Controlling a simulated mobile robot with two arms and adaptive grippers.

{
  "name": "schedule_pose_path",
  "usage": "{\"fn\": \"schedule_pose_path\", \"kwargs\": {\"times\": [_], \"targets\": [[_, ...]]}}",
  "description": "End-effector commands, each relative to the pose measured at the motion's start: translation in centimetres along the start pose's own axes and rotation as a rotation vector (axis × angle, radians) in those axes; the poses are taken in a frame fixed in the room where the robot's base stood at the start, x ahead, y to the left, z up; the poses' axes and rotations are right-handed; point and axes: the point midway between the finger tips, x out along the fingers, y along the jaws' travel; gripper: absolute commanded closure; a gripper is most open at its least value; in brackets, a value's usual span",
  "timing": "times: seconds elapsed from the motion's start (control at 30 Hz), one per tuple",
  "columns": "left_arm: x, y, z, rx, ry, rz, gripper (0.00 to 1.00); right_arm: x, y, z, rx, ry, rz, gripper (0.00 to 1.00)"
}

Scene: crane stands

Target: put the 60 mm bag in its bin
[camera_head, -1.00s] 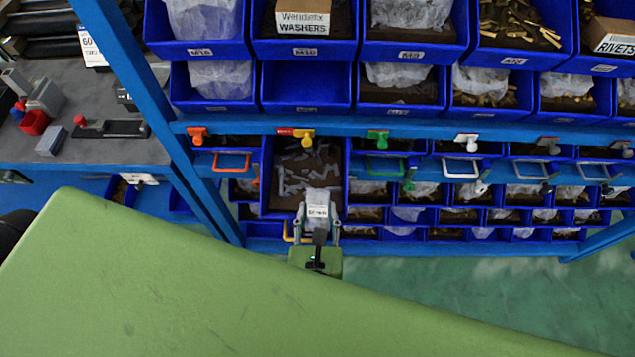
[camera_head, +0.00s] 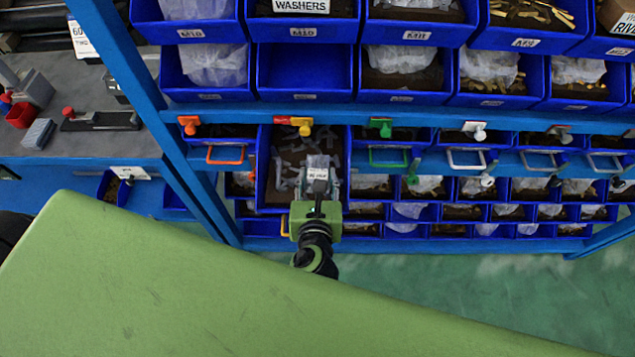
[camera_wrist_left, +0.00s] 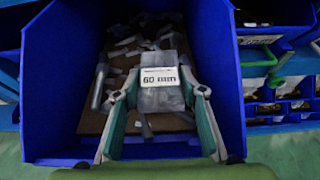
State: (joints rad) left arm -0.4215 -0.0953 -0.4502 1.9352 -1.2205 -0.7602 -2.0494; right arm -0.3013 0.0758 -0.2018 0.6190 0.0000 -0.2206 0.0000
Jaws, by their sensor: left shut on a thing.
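The 60 mm bag (camera_wrist_left: 161,92) is a clear bag of grey pieces with a white label reading "60 mm". It also shows in the head view (camera_head: 318,163). My left gripper (camera_wrist_left: 160,102) is shut on it, one finger on each side; in the head view the gripper (camera_head: 317,190) reaches up from below. The bag is over a blue pulled-out bin (camera_wrist_left: 55,85) with loose grey bolts on a brown bottom; the bin also shows in the head view (camera_head: 262,170). I cannot tell whether the bag touches the bolts. My right gripper is not in view.
Blue shelves hold larger bins above, with an empty blue bin (camera_head: 305,72) over the pulled-out one. Coloured handles, such as a green one (camera_head: 388,160), stick out beside it. A workbench (camera_head: 75,145) stands at left. Green floor (camera_head: 480,275) is clear below.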

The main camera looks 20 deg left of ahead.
Motion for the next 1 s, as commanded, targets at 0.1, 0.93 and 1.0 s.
{"fn": "schedule_pose_path", "kwargs": {"times": [0.1,0.93,1.0], "targets": [[0.0,0.0,0.1,-0.001,-0.002,0.000,0.89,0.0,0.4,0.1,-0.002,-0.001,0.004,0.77],[-1.2,-0.1,-0.2,-0.001,0.002,-0.002,0.45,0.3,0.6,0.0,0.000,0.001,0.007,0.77],[-2.5,0.0,-0.2,-0.001,0.002,-0.001,0.45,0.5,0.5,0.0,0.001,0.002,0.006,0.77]]}}
